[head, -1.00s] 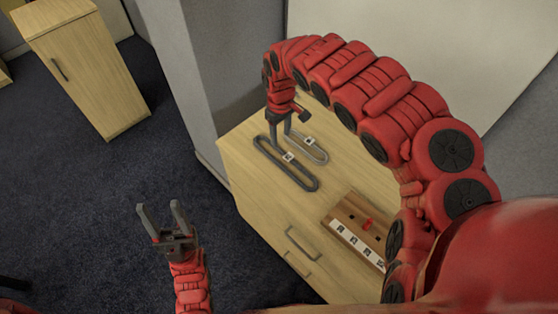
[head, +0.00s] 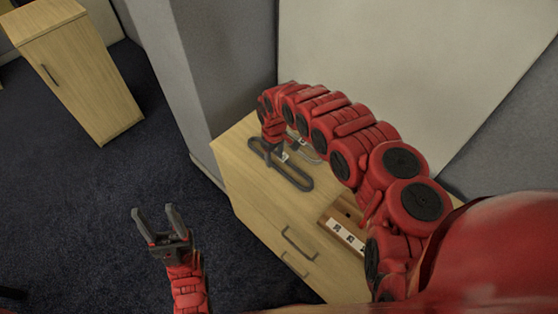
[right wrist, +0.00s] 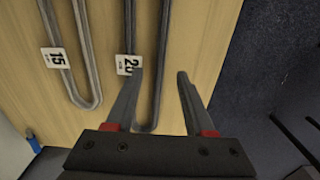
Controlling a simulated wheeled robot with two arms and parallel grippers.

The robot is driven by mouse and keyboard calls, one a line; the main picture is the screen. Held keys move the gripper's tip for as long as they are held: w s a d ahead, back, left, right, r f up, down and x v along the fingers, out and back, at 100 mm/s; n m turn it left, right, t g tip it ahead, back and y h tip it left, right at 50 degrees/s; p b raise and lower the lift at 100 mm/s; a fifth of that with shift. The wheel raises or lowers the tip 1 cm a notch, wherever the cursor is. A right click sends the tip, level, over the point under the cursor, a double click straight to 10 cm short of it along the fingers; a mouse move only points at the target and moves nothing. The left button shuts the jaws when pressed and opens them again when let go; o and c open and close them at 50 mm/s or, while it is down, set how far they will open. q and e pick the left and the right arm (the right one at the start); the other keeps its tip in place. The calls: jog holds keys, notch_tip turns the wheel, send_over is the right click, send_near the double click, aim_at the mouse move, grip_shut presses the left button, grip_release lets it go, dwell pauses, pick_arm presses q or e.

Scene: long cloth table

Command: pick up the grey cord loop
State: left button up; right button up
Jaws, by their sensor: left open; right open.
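Two cord loops lie flat on the wooden cabinet top. The lighter grey cord loop (head: 311,155), tagged 15, is the further one, partly hidden by my right arm; in the right wrist view it is at the left (right wrist: 83,70). A darker loop (head: 296,178), tagged 20, lies nearer; in the right wrist view (right wrist: 157,70) it is mid-picture. My right gripper (right wrist: 159,77) is open, its fingers either side of the dark loop's right strand as pictured. I cannot tell its exact height. My left gripper (head: 156,220) is open and empty over the floor.
A brown wooden block (head: 342,222) with a row of white tags sits on the near part of the cabinet top (head: 250,190), partly behind my right arm. A pale panel (head: 400,70) rises behind. Another wooden cabinet (head: 80,80) stands far left. Carpet is open at the left.

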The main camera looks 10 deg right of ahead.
aim_at(275, 165)
notch_tip(275, 165, down, 2)
jog(key=shift+a+f, duration=0.1)
jog(key=shift+f, duration=0.4)
grip_shut()
